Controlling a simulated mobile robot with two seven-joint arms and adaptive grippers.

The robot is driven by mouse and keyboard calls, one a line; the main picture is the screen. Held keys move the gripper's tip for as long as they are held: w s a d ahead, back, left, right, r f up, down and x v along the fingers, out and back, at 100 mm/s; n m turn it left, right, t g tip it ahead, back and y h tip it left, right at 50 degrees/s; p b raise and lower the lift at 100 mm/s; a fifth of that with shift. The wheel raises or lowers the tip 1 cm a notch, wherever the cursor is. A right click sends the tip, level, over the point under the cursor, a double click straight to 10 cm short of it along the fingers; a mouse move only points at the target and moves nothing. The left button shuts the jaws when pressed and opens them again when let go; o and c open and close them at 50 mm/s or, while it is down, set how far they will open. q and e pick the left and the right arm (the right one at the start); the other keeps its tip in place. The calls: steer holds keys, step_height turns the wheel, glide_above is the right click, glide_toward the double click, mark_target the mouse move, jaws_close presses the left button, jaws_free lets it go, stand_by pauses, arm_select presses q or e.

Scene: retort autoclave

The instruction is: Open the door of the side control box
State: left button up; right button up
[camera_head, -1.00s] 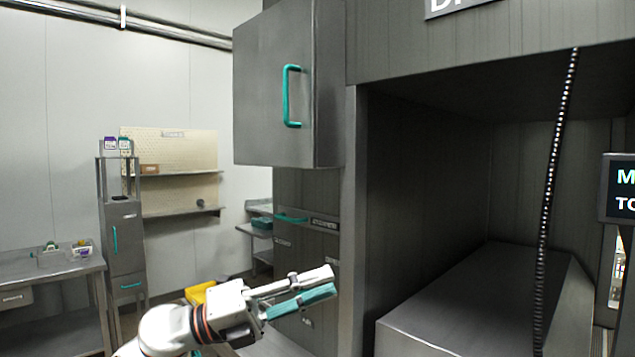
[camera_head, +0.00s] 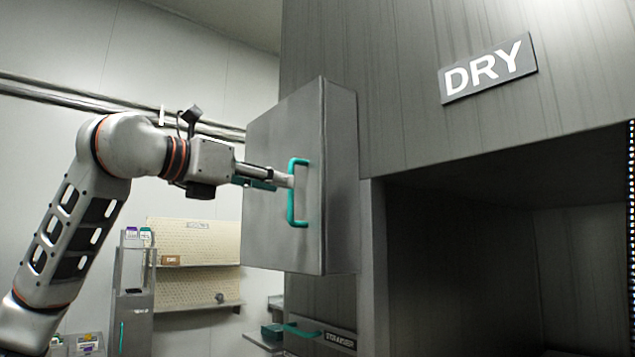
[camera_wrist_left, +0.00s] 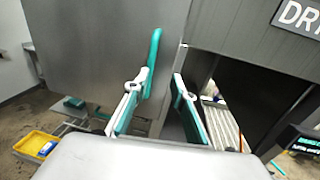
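The side control box (camera_head: 341,180) is a grey metal box on the side of the large grey machine. Its door (camera_head: 272,225) looks shut and carries a teal vertical handle (camera_head: 292,208). My left gripper (camera_head: 284,181) is level with the upper half of the handle, its fingertips at or just beside the bar. In the left wrist view the two fingers (camera_wrist_left: 160,92) are apart, and the handle (camera_wrist_left: 154,52) shows close to the left fingertip, towards the gap. I cannot tell whether they touch. My right gripper is not in view.
The machine's DRY sign (camera_head: 488,68) is at upper right, above a dark open bay (camera_head: 470,270). A pegboard shelf (camera_head: 197,262) stands behind, low on the left. A yellow bin (camera_wrist_left: 37,146) is on the floor side in the left wrist view.

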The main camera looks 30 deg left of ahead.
arm_select(q)
step_height(320, 180, up, 2)
steer(key=a, duration=0.2)
steer(key=p, duration=0.1)
glide_above(290, 216)
steer(key=shift+w+a+n+t+y, duration=0.15)
steer(key=shift+w+n+t+y, duration=0.15)
steer(key=shift+w+y, duration=0.1)
steer(key=shift+s, duration=0.1)
jaws_close()
